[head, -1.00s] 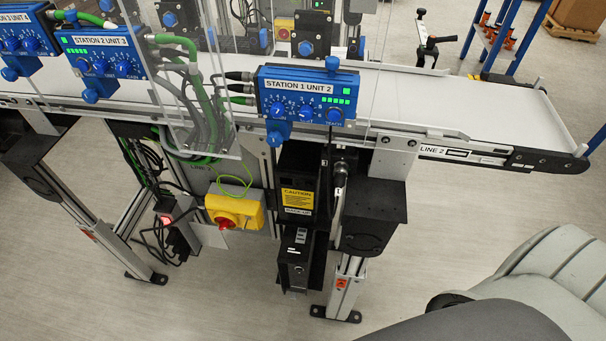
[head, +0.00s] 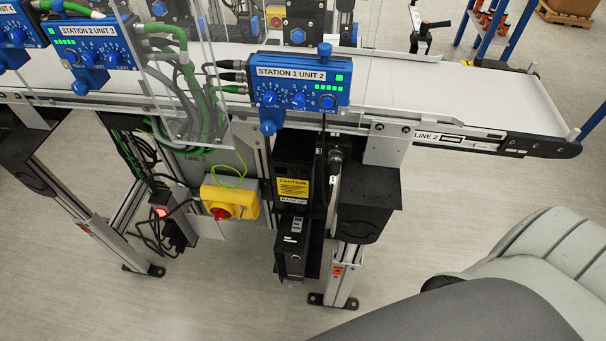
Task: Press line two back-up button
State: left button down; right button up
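The line two conveyor (head: 450,110) crosses the view, with a "LINE 2" label at its right end. Under it hangs a black unit (head: 296,160) with a yellow caution label and a white label below that seems to read "BACK-UP". Below this label is a black box (head: 291,250) with small light switches or marks on its front; which one is the button is too small to tell. A yellow box with a red knob (head: 221,212) is to the left. Neither gripper is in view; only a grey arm part of mine shows at lower right.
A blue "STATION 1 UNIT 2" box (head: 297,86) juts from the conveyor's front edge above the black unit. Metal legs (head: 343,275) stand on both sides. Cables and a power strip (head: 178,225) hang at the left. The floor in front is clear.

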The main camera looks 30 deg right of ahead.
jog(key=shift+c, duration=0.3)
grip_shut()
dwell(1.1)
